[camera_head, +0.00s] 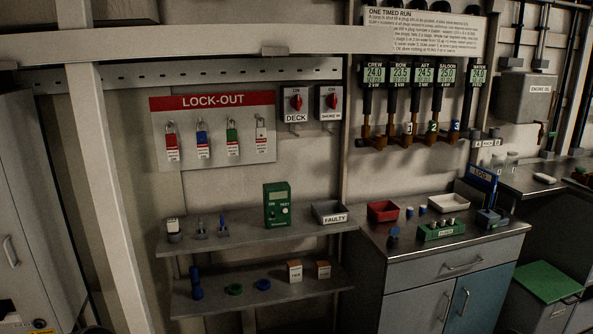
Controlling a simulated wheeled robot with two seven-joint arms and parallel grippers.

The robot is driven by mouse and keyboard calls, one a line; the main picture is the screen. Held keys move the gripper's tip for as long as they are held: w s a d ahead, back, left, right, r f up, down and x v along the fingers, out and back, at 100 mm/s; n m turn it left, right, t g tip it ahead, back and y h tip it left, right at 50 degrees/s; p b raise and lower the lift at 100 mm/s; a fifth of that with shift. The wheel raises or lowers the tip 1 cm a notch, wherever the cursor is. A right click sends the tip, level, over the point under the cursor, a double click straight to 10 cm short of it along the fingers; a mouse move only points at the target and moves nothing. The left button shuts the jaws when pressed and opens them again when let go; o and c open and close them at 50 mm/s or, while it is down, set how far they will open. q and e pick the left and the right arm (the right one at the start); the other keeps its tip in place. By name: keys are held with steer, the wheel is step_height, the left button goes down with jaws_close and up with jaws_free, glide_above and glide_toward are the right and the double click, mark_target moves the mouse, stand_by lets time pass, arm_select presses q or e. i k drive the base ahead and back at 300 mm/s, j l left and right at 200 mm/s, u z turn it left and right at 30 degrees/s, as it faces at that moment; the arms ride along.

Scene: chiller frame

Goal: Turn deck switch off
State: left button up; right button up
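Neither of my grippers shows in the head view.
Left of the switches hangs a red-topped LOCK-OUT board (212,101) with several padlocks. Below is a shelf (240,242) with a green tester (277,204) and a FAULTY tray (329,212). A steel-topped cabinet (455,275) stands at right. A pale post (108,190) rises at left.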

mark_target(295, 102)
steer(key=i+l+z, duration=0.1)
steer(key=i+l, duration=1.85)
